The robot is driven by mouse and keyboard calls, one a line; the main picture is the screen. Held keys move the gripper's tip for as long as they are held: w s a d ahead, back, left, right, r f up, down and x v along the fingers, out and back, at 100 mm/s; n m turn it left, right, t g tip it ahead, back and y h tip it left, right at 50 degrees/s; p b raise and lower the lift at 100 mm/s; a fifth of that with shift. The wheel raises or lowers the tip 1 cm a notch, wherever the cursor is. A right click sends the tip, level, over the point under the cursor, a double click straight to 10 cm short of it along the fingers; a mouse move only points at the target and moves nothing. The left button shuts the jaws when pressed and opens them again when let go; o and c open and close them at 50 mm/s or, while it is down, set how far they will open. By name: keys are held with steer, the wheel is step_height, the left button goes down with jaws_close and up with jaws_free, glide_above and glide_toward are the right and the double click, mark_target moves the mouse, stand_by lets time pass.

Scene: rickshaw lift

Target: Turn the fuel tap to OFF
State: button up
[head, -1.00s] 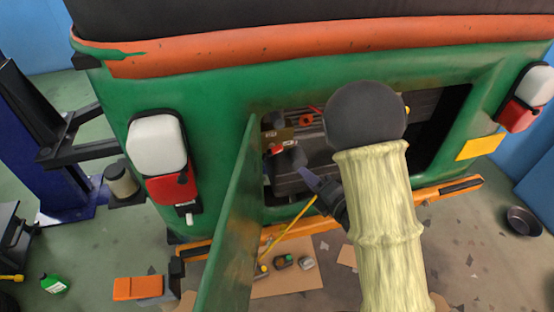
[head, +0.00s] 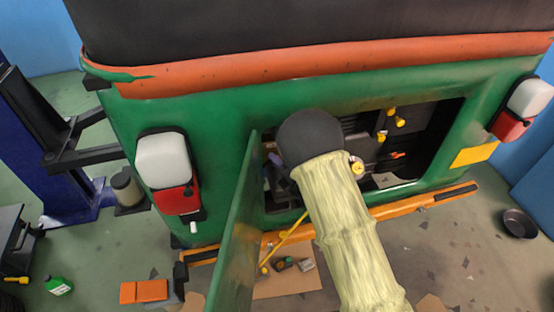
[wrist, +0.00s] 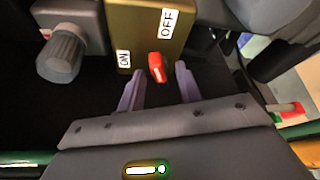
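The fuel tap shows in the wrist view as a small red lever (wrist: 157,67) on a brass-coloured plate (wrist: 146,30). An ON label (wrist: 124,60) is left of the lever, and an OFF label (wrist: 166,22) is above it. The lever's red end hangs toward my gripper; its exact setting is hard to tell. In the head view my arm hides the tap and most of my gripper.
A grey ribbed knob (wrist: 62,54) sits left of the plate. In the head view, the open green door (head: 236,225) stands left of my arm at the engine bay opening. Yellow-capped parts (head: 390,120) show in the bay's right side. An orange bumper bar (head: 420,200) runs below.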

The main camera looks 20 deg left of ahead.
steer(key=shift+w+a, duration=0.15)
steer(key=shift+a, duration=0.05)
jaws_close()
steer(key=shift+f, duration=0.15)
